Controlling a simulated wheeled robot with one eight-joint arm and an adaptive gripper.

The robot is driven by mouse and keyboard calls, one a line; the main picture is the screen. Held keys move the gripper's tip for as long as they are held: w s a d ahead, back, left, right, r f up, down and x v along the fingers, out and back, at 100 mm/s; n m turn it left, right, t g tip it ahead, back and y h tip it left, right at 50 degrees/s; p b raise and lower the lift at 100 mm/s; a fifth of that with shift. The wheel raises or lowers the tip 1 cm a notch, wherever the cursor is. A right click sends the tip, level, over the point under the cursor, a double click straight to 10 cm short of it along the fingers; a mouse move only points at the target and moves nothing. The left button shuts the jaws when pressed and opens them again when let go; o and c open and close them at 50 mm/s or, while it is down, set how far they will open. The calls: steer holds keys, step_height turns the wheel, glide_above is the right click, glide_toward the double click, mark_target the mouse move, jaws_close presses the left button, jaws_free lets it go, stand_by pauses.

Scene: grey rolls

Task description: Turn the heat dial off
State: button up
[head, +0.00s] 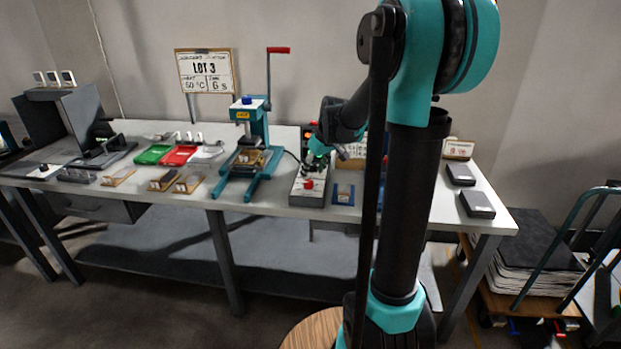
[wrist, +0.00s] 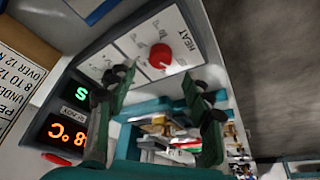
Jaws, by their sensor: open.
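The heat dial (wrist: 160,55) is a round red knob on a pale panel marked HEAT in the wrist view. In the head view the red dial (head: 308,184) sits on the front of the grey-white control box (head: 309,196). My gripper (wrist: 160,82) is open and empty, its two dark fingers spread on either side of the dial in the wrist picture. I cannot tell how far the fingertips are from the dial. In the head view my gripper (head: 318,152) is above the box, just behind the dial, partly hidden by its own wrist.
A display (wrist: 72,118) with green and orange digits is beside the dial panel. A teal lever press (head: 248,150) stands left of the box. A blue tray (head: 343,194) lies to its right. Green (head: 153,154) and red (head: 179,155) trays are farther left.

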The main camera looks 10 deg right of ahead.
steer(key=v, duration=0.6)
steer(key=shift+r, duration=0.2)
steer(key=s+f+m, duration=0.2)
steer(key=s+f, duration=0.3)
steer(key=s, duration=0.3)
steer(key=s+d+f+m+h, duration=0.1)
steer(key=s+f, duration=0.5)
steer(key=s, duration=0.3)
steer(key=s+f+m+h, duration=0.1)
steer(key=s+f+m, duration=0.1)
steer(key=s+f, duration=0.3)
steer(key=s, duration=0.4)
steer(key=shift+d+f+m, duration=0.15)
steer(key=shift+d+m, duration=0.1)
steer(key=shift+m, duration=0.05)
steer(key=shift+c, duration=0.3)
